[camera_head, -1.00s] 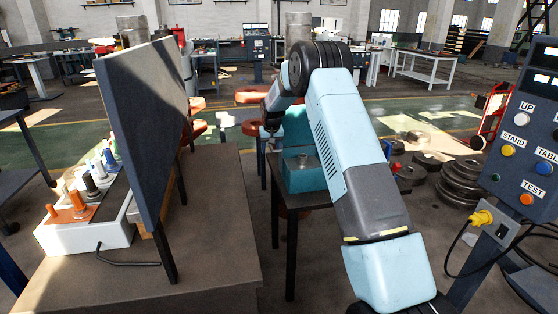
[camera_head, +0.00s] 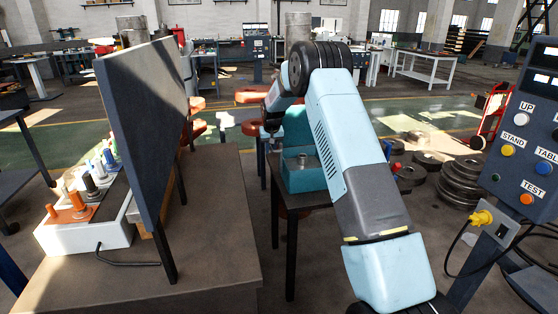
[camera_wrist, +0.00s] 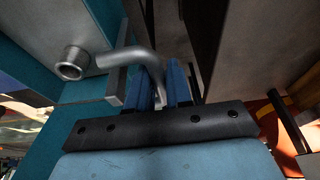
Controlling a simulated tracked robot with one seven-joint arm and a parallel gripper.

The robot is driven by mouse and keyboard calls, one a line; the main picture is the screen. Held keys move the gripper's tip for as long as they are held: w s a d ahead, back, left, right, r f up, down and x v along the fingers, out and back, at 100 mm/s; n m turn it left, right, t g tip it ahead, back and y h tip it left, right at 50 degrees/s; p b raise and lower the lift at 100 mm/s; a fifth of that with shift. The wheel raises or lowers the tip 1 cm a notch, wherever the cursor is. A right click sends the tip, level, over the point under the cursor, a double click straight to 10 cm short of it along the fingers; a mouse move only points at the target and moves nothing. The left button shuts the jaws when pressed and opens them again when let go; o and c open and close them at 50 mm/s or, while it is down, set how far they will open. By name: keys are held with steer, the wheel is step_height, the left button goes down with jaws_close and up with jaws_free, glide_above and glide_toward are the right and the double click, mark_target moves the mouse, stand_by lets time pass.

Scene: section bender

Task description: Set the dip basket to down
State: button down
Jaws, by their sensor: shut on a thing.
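A teal box-shaped tank (camera_head: 304,172) with a raised teal back panel (camera_head: 298,127) stands on a dark-legged table, partly behind my arm. I cannot make out the basket itself. In the wrist view a bent bare-metal handle (camera_wrist: 120,57) with a round collar at its left end runs beside a teal wall (camera_wrist: 80,125). My gripper (camera_wrist: 166,85) has its two blue fingers shut on the bent end of this handle. In the head view my gripper (camera_head: 271,130) is small and dark at the tank's left side, and its fingertips are hard to see.
A large dark upright panel (camera_head: 142,130) stands on a brown bench at the left, near a tray of coloured pegs (camera_head: 90,195). A blue control panel (camera_head: 528,150) with buttons is at the right. Stacked dark discs (camera_head: 463,182) lie on the floor behind my arm.

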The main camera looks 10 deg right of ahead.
steer(key=shift+f, duration=2.25)
steer(key=c, duration=0.8)
jaws_free()
steer(key=shift+c, duration=0.2)
steer(key=shift+r, duration=4.45)
